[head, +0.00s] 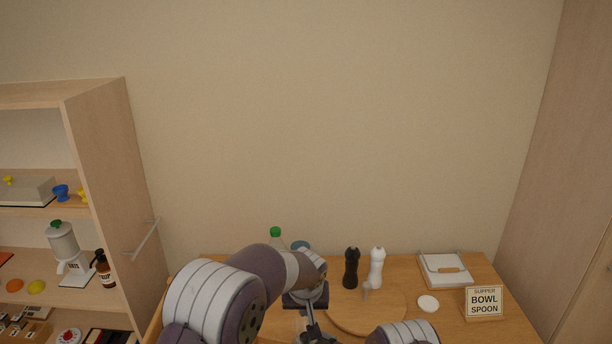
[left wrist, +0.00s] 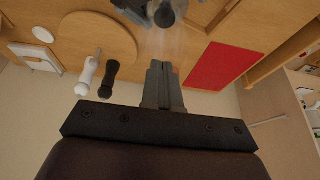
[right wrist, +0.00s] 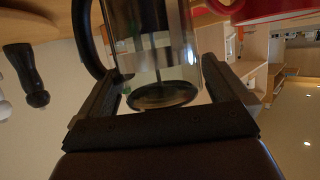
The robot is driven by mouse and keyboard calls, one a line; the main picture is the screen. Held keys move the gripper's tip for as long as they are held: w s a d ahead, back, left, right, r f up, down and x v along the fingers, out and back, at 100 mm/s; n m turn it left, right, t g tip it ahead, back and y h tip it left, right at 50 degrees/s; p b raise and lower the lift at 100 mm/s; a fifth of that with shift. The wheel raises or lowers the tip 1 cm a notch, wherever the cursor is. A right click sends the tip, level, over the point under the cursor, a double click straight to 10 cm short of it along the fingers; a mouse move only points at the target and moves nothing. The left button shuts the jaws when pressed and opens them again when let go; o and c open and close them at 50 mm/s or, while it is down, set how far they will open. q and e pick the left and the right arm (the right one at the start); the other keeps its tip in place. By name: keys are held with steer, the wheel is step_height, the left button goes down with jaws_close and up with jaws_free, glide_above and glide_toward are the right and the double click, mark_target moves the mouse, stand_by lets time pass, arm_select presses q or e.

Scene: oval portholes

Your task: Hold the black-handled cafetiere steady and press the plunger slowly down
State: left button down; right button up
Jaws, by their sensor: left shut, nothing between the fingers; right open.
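The cafetiere (right wrist: 155,45) fills the middle of the right wrist view. It has a clear glass body, a black handle (right wrist: 88,35) at the left, a thin rod inside and a dark disc. My right gripper (right wrist: 160,85) is open, with one finger on either side of the glass; I cannot tell whether they touch it. My left gripper (left wrist: 163,66) is shut and empty, its tips pointing towards a dark round part (left wrist: 165,14), perhaps the plunger knob. In the head view my left gripper (head: 312,334) shows at the bottom, and my left arm hides the cafetiere.
A black mill (head: 351,268) and a white mill (head: 376,267) stand behind a round wooden board (head: 385,311). A green-capped bottle (head: 276,233) is partly behind my left arm. A sign (head: 484,302) and a white dish (head: 428,303) are at right.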

steer(key=v, duration=1.1)
steer(key=shift+r, duration=0.1)
steer(key=d+r+m+g+h, duration=0.2)
steer(key=d+r+m+h, duration=0.2)
steer(key=d+r+h, duration=0.4)
arm_select(q)
steer(key=s+a+r+g, duration=0.1)
steer(key=s+a, duration=0.8)
steer(key=s, duration=0.5)
steer(key=s+a+r+g, duration=0.1)
steer(key=s+a+g, duration=0.1)
steer(key=s+a, duration=0.7)
steer(key=s, duration=0.5)
arm_select(e)
steer(key=s+d+r+m+g, duration=0.1)
steer(key=s+g, duration=0.1)
steer(key=s, duration=0.5)
steer(key=s+d+r+m+g, duration=0.1)
steer(key=s+r+g, duration=0.1)
steer(key=s, duration=0.4)
steer(key=s+d+r+m+g+h, duration=0.1)
steer(key=s+r+m+g, duration=0.1)
steer(key=s, duration=0.5)
steer(key=shift+s+d+r+g, duration=0.2)
steer(key=shift+s+d+g, duration=0.1)
steer(key=shift+g, duration=0.1)
